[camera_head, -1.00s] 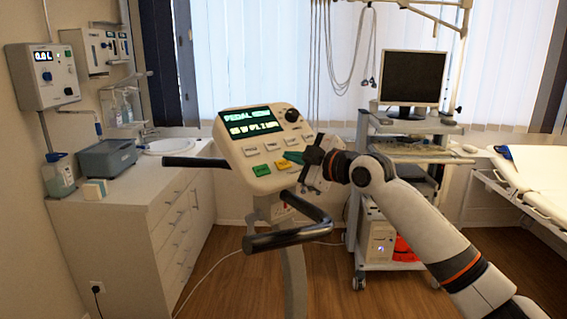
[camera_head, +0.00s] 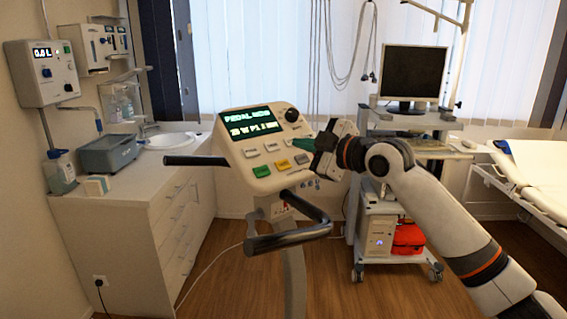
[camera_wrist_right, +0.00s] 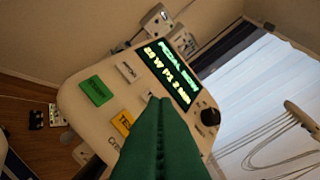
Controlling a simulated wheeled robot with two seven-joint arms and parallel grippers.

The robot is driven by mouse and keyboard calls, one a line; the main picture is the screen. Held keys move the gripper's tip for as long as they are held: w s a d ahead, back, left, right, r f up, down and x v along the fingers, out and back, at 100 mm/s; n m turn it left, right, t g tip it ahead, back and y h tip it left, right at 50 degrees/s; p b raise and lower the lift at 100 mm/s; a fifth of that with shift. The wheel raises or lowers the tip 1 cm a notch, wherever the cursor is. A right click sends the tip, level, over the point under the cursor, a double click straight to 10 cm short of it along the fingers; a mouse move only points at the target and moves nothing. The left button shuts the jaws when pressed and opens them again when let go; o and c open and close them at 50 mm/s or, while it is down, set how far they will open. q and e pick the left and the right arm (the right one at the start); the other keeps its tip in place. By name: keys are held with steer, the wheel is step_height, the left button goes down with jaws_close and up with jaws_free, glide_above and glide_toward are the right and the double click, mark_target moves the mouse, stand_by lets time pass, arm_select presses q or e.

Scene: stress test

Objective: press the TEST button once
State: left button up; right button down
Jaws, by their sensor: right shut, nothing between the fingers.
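The white console (camera_head: 256,148) of an exercise bike has a lit screen (camera_head: 250,123) with green text that seems to begin "PEDAL". Below the screen are several white buttons, a green button (camera_head: 262,171) and a yellow button (camera_head: 282,165). In the right wrist view the yellow button (camera_wrist_right: 122,122) has partly hidden lettering that looks like "TE", and the green button (camera_wrist_right: 96,91) is beside it. My right gripper (camera_head: 304,143) is shut and empty. Its green fingertips (camera_wrist_right: 160,101) point at the console's right part and cover some buttons; contact cannot be told. My left gripper is not in view.
A black knob (camera_head: 292,115) sits at the console's upper right. Black handlebars (camera_head: 290,238) stick out in front of and left of it. A trolley with a monitor (camera_head: 413,74) stands behind my right arm. A cabinet with a sink (camera_head: 168,141) is at left.

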steer(key=s+d+r+p, duration=0.2)
steer(key=s+r+p, duration=0.1)
steer(key=r, duration=0.1)
steer(key=shift+d+r, duration=0.25)
steer(key=shift+r, duration=0.1)
stand_by(0.6)
